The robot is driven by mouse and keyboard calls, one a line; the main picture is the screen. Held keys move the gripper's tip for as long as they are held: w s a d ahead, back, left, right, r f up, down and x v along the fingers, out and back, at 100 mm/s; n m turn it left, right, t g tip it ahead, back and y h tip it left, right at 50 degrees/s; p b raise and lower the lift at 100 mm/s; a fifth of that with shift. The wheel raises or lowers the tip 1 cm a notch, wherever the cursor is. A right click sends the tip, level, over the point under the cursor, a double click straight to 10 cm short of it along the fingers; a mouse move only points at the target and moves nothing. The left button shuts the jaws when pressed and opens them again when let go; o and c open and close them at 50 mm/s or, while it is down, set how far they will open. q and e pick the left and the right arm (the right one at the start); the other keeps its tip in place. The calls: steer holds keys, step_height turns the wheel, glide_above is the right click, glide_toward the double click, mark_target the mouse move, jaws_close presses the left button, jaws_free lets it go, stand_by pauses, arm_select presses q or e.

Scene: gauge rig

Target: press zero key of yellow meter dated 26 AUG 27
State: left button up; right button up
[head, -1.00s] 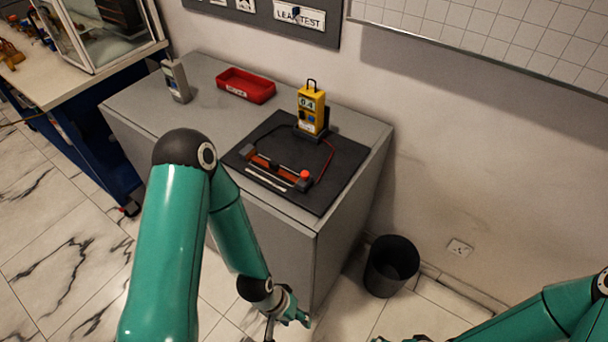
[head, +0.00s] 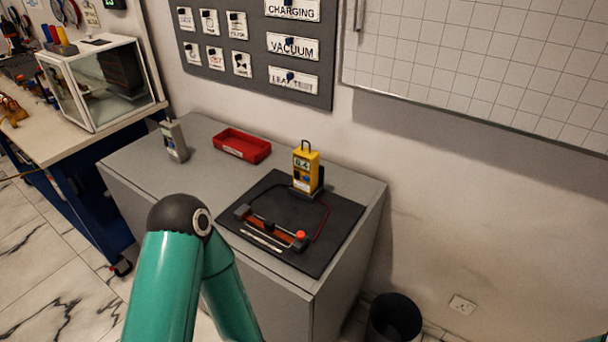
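The yellow meter (head: 306,168) stands upright on a black mat (head: 335,228) on the grey cabinet in the head view. It has a dark top handle, a small display with digits too blurred to read surely, and a blue key or knob below it. A pale label shows low on its front; its date is too small to read. A dark lead and a red lead run from the meter's area to a rig (head: 270,228) with a red knob. My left arm comes up in front of the cabinet, but its gripper is below the picture. My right gripper is out of view.
A grey meter-like device (head: 174,141) and a red tray (head: 242,146) stand farther left on the cabinet (head: 215,125). A black bin (head: 394,318) is on the floor at right. A glass-sided case (head: 105,82) stands on the left bench. A label board (head: 250,45) hangs behind.

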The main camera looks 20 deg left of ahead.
arm_select(q)
jaws_close()
stand_by(0.3)
stand_by(1.1)
